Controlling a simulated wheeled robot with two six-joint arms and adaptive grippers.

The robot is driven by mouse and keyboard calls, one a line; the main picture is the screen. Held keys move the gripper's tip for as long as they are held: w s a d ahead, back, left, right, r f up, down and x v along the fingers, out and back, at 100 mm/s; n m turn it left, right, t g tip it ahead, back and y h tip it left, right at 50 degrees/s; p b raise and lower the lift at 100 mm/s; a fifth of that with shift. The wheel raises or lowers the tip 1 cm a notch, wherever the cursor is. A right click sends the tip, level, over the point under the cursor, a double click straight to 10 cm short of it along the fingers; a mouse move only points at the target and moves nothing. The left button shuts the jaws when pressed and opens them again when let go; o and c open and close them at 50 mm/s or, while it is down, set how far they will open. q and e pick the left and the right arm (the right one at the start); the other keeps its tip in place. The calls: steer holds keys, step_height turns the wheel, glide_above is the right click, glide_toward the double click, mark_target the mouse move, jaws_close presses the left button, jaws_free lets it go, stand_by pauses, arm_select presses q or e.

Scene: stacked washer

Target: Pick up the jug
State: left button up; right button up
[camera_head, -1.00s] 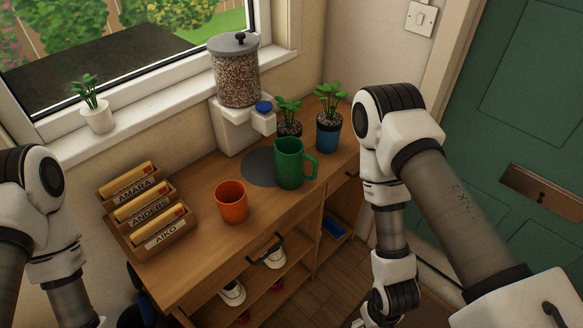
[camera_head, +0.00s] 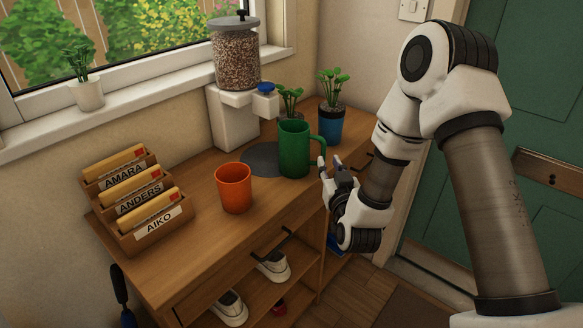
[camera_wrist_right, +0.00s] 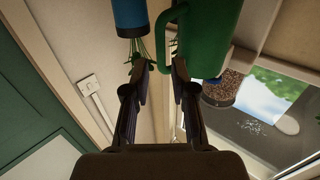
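The green jug (camera_head: 295,150) stands upright on the wooden cabinet top, its handle facing right. It also shows at the top of the right wrist view (camera_wrist_right: 212,40), where the picture is upside down and the handle curves down its left side. My right gripper (camera_head: 330,166) is beside the jug's handle, at the cabinet's front edge. In the right wrist view its two fingers (camera_wrist_right: 160,68) are apart, with the handle at or just beyond the tips. I cannot tell whether they touch it. My left gripper is out of view.
An orange cup (camera_head: 234,188) stands left of the jug. A letter rack (camera_head: 140,200) is at the left. A dispenser (camera_head: 235,70) stands behind on a white base, and a blue plant pot (camera_head: 330,125) is behind right. The green door (camera_head: 530,90) is at the right.

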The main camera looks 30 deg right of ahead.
mark_target(324, 150)
steer(key=x, duration=0.6)
steer(key=shift+w+r+p, duration=0.15)
steer(key=shift+r+p, duration=0.05)
steer(key=shift+p, duration=0.15)
jaws_close()
steer(key=shift+r, duration=0.1)
steer(key=shift+r, duration=1.75)
steer(key=a+r+p+v, duration=0.1)
steer(key=a+p+v, duration=0.1)
steer(key=p+v, duration=0.7)
steer(key=shift+a+r+p+v, duration=0.2)
steer(key=shift+r+p+v, duration=0.1)
steer(key=shift+v, duration=2.75)
steer(key=shift+f, duration=0.1)
